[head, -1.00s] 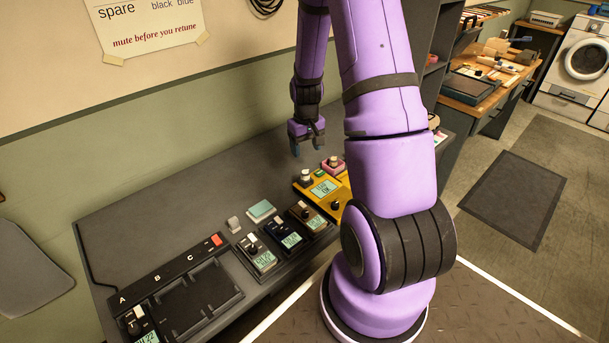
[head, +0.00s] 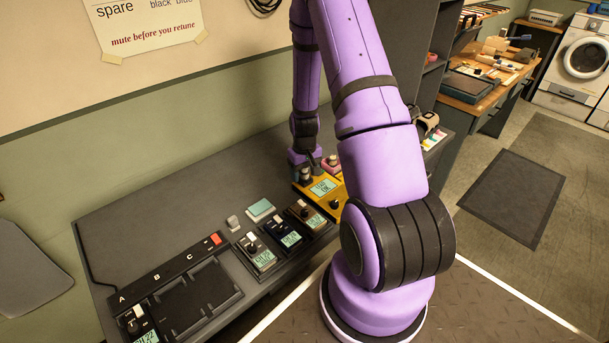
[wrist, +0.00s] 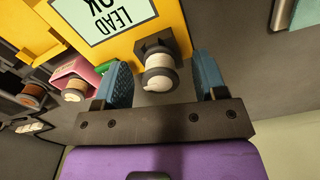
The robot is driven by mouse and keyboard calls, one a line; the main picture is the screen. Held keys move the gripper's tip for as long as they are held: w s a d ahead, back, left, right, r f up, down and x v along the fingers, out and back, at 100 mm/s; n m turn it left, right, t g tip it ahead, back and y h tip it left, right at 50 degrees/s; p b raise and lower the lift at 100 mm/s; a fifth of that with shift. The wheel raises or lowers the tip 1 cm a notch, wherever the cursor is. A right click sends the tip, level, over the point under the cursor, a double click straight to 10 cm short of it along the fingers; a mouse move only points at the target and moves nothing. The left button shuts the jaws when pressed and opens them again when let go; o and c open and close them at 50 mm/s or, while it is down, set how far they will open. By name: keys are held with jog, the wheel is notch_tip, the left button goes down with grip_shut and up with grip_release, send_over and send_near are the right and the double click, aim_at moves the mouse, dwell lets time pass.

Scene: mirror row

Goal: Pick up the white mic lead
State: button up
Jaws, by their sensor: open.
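A short white spool-like piece with dark bands, which looks like the white mic lead (wrist: 160,76), stands at a dark mount on the edge of the yellow tester (wrist: 172,18). The tester also shows in the head view (head: 331,203), its screen reading "LEAD OK". My gripper (wrist: 161,64) is open in the wrist view. Its two blue fingers stand on either side of the white piece, with a gap on each side. In the head view my gripper (head: 313,162) is low over the tester's back edge.
A pink piece (wrist: 66,71) with a similar pale-topped spool stands close outside the left finger. Several small pedals, one dark blue (head: 283,235), line the bench front. A dark tray (head: 195,302) is at front left. The bench's back left (head: 160,220) is clear.

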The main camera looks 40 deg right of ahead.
jog(key=shift+f, duration=0.1)
jog(key=c, duration=1.1)
jog(key=shift+o, duration=0.2)
jog(key=shift+r, duration=0.2)
